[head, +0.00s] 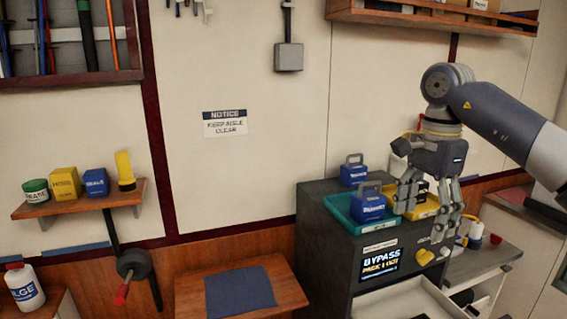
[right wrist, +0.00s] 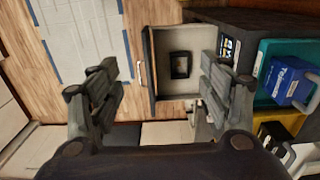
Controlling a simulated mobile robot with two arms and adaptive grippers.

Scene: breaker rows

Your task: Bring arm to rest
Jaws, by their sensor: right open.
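My right gripper (head: 428,212) hangs fingers-down in the head view, in front of the yellow tray on the dark cabinet (head: 322,262). In the right wrist view my right gripper (right wrist: 160,85) has its two fingers wide apart with nothing between them. Beyond the fingers is an open drawer (right wrist: 181,40) with a small dark square item (right wrist: 180,65) in it. My right arm (head: 505,125) reaches in from the right edge of the head view. My left gripper does not show in either view.
A screen (head: 380,262) reads "BYPASS". A wooden table with a blue mat (head: 240,290) is at lower centre. A side counter (head: 480,262) holds small items.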

